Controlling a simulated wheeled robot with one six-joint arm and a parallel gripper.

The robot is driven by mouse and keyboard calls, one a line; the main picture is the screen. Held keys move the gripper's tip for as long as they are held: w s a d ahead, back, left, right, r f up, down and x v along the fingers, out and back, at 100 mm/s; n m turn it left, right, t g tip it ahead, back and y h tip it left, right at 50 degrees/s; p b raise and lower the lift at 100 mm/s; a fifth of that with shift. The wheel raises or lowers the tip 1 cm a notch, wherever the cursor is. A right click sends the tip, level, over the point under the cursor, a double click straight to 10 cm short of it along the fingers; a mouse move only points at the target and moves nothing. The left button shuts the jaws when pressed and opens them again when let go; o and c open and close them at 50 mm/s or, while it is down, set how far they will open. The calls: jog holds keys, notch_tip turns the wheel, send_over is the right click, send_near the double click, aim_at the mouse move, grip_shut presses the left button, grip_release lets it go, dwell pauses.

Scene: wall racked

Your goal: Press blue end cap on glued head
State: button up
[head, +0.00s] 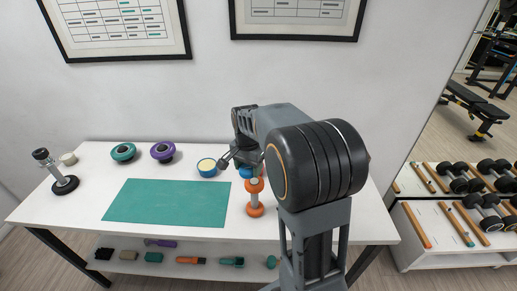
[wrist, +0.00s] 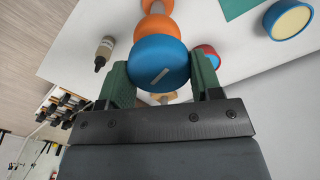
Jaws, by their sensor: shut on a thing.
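In the wrist view the cap sits between the green fingers (wrist: 160,76). The head view shows a little of the cap (head: 246,172) under the gripper. An orange dumbbell (head: 255,186) stands upright on the table just below and right of the cap. Its orange head (wrist: 157,26) shows behind the cap in the wrist view. I cannot tell whether cap and head touch, and any glue on the head is hidden.
A teal mat (head: 165,201) lies on the white table. A blue tub with cream contents (head: 207,167), purple (head: 163,151) and teal (head: 123,152) round pieces, and a black-and-grey dumbbell (head: 60,172) stand around it. A small bottle (wrist: 103,53) shows in the wrist view. Walls rise behind.

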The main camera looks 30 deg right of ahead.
aim_at(255, 181)
jog(key=d+r+m, duration=0.2)
jog(key=r+m, duration=0.1)
jog(key=shift+w+d+p, duration=0.3)
jog(key=shift+d, duration=0.05)
jog(key=shift+f, duration=0.1)
jog(key=shift+f+b, duration=2.9)
jog(key=shift+f, duration=1.1)
jog(key=shift+f, duration=0.15)
jog(key=o, duration=1)
notch_tip(255, 181, up, 14)
